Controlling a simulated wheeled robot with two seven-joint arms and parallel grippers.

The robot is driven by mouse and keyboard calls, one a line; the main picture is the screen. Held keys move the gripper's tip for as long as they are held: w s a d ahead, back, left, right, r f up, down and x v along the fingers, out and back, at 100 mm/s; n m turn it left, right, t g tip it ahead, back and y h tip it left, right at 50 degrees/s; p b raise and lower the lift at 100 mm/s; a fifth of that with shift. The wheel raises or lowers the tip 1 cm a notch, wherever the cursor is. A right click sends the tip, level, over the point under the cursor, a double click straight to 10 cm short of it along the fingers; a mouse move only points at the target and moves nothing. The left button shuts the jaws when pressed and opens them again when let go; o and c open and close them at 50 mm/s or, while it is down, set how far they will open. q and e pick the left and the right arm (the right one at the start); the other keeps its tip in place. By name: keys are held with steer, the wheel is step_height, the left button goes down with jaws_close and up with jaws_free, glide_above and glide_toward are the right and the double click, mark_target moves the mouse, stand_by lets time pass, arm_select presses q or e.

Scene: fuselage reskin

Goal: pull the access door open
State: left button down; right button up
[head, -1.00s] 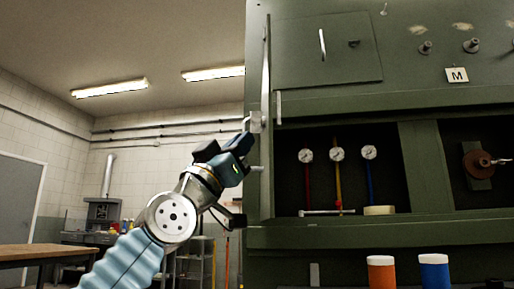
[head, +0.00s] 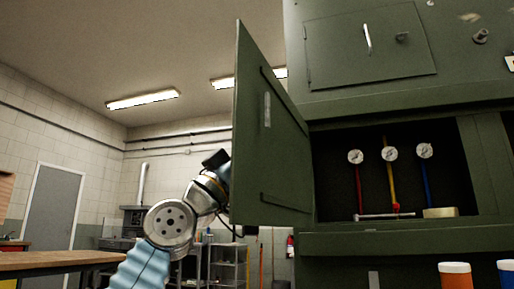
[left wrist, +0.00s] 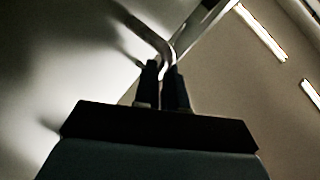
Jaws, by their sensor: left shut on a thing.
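The green access door (head: 262,150) stands swung out from the cabinet on its right-hand edge, with its inner face toward me. The inner face has two slanted stiffening strips and a pale vertical plate. My left arm reaches up behind the door's lower left edge, so the fingers are hidden in the head view. In the left wrist view my left gripper (left wrist: 164,82) is shut on a curved metal handle (left wrist: 152,34) beside the pale door surface (left wrist: 55,75). My right gripper is not in view.
A smaller closed panel (head: 370,55) sits above. Orange (head: 455,277) and blue containers stand at lower right. A wooden table (head: 55,262) is at left.

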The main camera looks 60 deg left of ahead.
arm_select(q)
steer(key=shift+w+f, duration=0.25)
steer(key=shift+w, duration=0.25)
steer(key=c, duration=1.4)
jaws_free()
steer(key=shift+w+a, duration=0.1)
steer(key=shift+c, duration=0.2)
steer(key=shift+o, duration=1.1)
steer(key=shift+w+a+f, duration=0.15)
steer(key=shift+w, duration=0.1)
steer(key=shift+s, duration=0.25)
steer(key=b+v, duration=0.4)
steer(key=v, duration=0.9)
steer(key=shift+s+f, duration=0.15)
steer(key=shift+s, duration=0.2)
